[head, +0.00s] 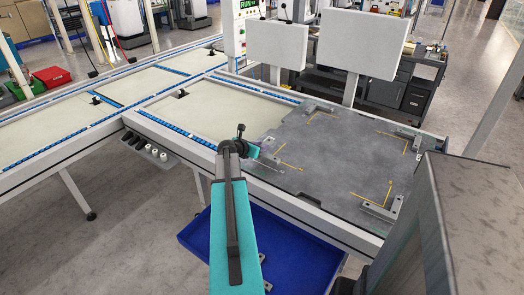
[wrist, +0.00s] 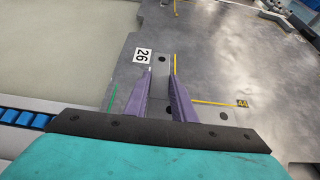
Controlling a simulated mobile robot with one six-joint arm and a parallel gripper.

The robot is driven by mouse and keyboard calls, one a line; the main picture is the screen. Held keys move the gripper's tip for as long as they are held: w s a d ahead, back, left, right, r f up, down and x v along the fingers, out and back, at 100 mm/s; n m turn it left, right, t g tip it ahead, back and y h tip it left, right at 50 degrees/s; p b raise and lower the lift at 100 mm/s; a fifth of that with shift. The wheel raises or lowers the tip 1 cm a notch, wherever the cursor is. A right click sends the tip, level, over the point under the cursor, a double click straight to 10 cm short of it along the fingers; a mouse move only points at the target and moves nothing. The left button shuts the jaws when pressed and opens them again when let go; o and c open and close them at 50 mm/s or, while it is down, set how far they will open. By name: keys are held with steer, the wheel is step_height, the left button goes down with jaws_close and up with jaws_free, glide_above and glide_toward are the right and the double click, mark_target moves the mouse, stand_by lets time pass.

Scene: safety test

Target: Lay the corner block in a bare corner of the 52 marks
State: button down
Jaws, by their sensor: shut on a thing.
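My gripper (wrist: 160,80) has two purple fingers closed on a grey metal corner block (wrist: 160,88) with a dark round hole. In the head view my gripper (head: 261,154) is at the near left corner of the dark grey plate (head: 335,150). The held block is at or just above the plate; contact is unclear. Beside it lie a yellow line (wrist: 210,102) and a green line (wrist: 112,97). A tag reading 26 (wrist: 142,55) and a yellow tag reading 44 (wrist: 242,103) show in the wrist view. I cannot read a 52 anywhere.
Other metal corner pieces sit at the plate's far left (head: 320,107), far right (head: 408,132) and near right (head: 380,211), beside yellow marks. The plate's middle is clear. A blue bin (head: 310,250) with grey pieces stands below. Two white panels (head: 367,44) rise behind.

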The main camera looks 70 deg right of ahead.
steer(key=shift+d, duration=0.85)
steer(key=shift+f, duration=0.1)
steer(key=shift+f, duration=1.7)
steer(key=shift+f, duration=0.1)
steer(key=c, duration=1.5)
jaws_free()
steer(key=shift+v, duration=6.1)
steer(key=shift+w, duration=0.1)
